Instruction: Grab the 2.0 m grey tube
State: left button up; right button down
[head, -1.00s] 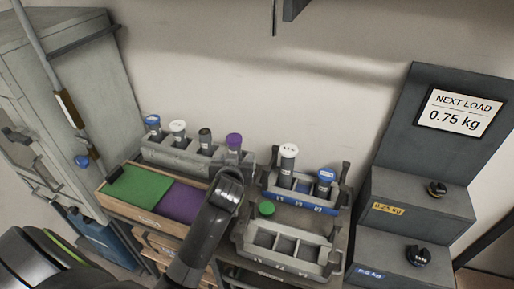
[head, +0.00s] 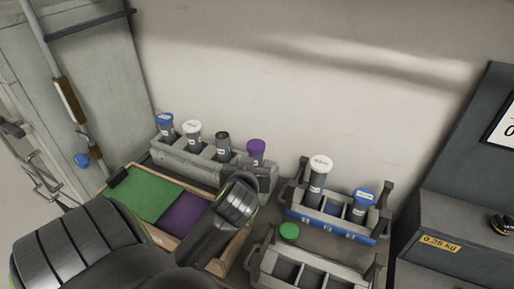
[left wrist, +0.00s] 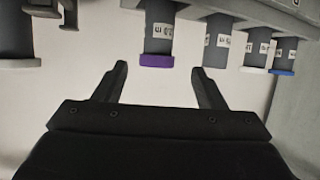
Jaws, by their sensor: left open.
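A long grey rack (head: 180,160) at the back holds a row of grey tubes: one blue-capped (head: 166,128), one white-capped (head: 193,138), one dark grey-topped (head: 223,148) and one purple-capped (head: 256,155). Their labels are too small to read, so I cannot tell which is the 2.0 m one. In the left wrist view, my left gripper (left wrist: 160,82) is open and empty. The purple-capped tube (left wrist: 158,35) shows beyond the fingers, between them, and the grey-topped tube (left wrist: 213,48) lies right of it. My arm hides the fingertips in the head view. My right gripper is out of view.
A blue-fronted rack (head: 320,226) holds a white-capped (head: 318,178) and a blue-capped tube (head: 360,205). A grey rack (head: 300,262) and a green cap (head: 289,232) are in front. A wooden tray (head: 163,240) has green and purple pads.

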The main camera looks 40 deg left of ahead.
aim_at(254, 155)
pick_arm(q)
jog(key=x, duration=0.6)
jog(key=shift+w+a, duration=0.2)
jog(key=shift+w, duration=0.15)
jog(key=shift+d+f+p+x, duration=0.1)
jog(key=shift+f+p+x, duration=0.1)
jog(key=shift+x, duration=0.7)
jog(key=shift+d+f+p+x, duration=0.1)
jog(key=shift+p+x, duration=0.1)
jog(key=shift+x, duration=0.65)
jog(key=shift+d+f+p+x, duration=0.1)
jog(key=shift+p+x, duration=0.1)
jog(key=shift+x, duration=0.7)
jog(key=shift+s, duration=0.1)
grip_shut()
